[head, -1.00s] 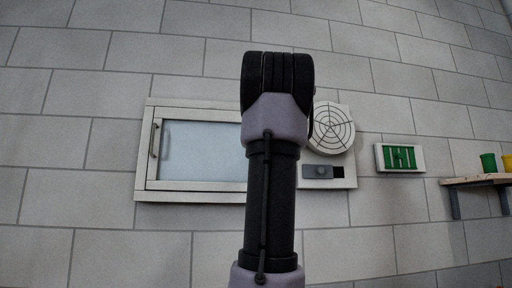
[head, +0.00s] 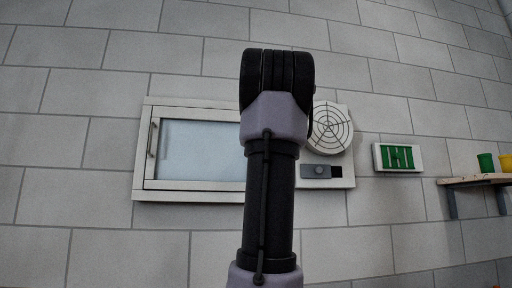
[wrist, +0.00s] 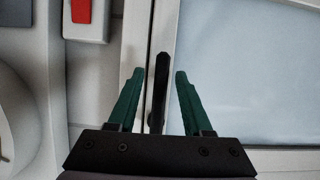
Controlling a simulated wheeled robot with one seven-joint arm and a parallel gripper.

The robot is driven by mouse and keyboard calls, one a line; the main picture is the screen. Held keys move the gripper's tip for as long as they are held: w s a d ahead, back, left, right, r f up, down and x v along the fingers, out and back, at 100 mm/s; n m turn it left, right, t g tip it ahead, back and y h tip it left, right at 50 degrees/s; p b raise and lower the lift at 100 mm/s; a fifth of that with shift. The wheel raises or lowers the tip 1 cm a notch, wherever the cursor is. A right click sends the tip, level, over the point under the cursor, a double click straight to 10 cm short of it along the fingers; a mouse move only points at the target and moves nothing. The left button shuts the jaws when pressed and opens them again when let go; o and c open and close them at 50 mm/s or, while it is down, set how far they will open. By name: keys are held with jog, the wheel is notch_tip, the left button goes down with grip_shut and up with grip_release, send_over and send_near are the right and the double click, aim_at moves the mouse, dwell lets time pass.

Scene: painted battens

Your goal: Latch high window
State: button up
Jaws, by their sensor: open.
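The high window (head: 200,147) is a pale pane in a white frame on the wall in the head view. It looks closed, with a slim grey handle (head: 153,137) at its left side. My arm hides its right edge there. In the wrist view, my gripper (wrist: 158,74) is open, with its green fingers either side of a dark lever (wrist: 160,88) at the edge of the window frame (wrist: 185,50).
Right of the window are a round vent (head: 330,128) and a grey slider plate (head: 318,171). The wrist view shows a red block (wrist: 81,10) on a white plate. A green-and-white sign (head: 399,158) and a shelf (head: 470,181) with cups are farther right.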

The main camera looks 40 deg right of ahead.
jog(key=v, duration=1)
jog(key=shift+s, duration=0.1)
jog(key=w+a+f+n+y, duration=0.1)
jog(key=w+a+f+y, duration=0.25)
jog(key=a+f, duration=0.85)
jog(key=s+a+f+g+y, duration=0.2)
jog(key=s+a+f, duration=0.3)
jog(key=a+f, duration=0.6)
jog(key=s+a+f+n+g+y, duration=0.1)
jog(key=s+a+f+g+y, duration=0.1)
jog(key=s+a+f, duration=0.4)
jog(key=a+f+y, duration=0.1)
jog(key=a+f, duration=0.4)
jog(key=f, duration=0.5)
jog(key=shift+a+y, duration=0.3)
jog(key=shift+y, duration=0.05)
jog(key=shift+f, duration=0.1)
